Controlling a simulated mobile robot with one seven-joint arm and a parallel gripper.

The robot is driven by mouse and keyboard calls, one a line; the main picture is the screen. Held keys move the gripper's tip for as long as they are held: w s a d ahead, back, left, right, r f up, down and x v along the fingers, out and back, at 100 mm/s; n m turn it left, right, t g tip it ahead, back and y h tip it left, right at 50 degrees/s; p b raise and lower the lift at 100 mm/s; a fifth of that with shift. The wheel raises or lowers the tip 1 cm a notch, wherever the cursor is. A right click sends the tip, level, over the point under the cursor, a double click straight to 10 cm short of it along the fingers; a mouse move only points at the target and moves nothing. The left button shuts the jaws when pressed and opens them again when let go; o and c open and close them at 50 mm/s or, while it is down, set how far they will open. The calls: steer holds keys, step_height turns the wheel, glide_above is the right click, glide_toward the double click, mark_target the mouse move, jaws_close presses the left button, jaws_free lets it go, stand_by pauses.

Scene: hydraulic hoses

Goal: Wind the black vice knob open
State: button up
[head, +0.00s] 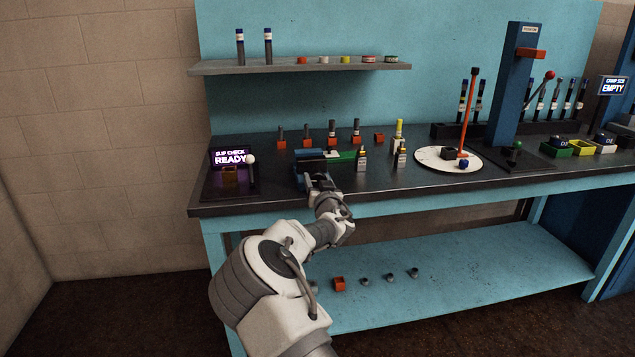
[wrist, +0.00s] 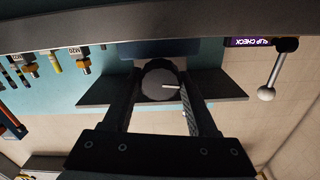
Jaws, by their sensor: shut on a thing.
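The black vice knob (wrist: 158,82) shows in the wrist view as a dark round disc with a pale line on its face. My gripper (wrist: 161,75) has one finger on each side of the knob and is shut on it. In the head view my gripper (head: 318,181) is at the front of the blue vice (head: 309,156) on the bench, and it hides the knob there. The vice has a green part on its right side. What the vice jaws hold is too small to tell.
The slip check sign (head: 231,158) reads READY at the left, beside a lever with a pale ball (head: 251,160). A white round plate (head: 434,165) lies further right. The bench's front edge is bare.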

steer(key=shift+d+f+n+b, duration=0.1)
steer(key=shift+n+b, duration=0.5)
steer(key=shift+b, duration=0.55)
steer(key=shift+n+b, duration=0.4)
steer(key=shift+b, duration=0.15)
steer(key=shift+n+b, duration=1.4)
steer(key=shift+n, duration=0.4)
steer(key=o, duration=1.3)
steer(key=shift+o, duration=0.4)
steer(key=shift+a+n, duration=0.2)
steer(key=shift+n, duration=0.1)
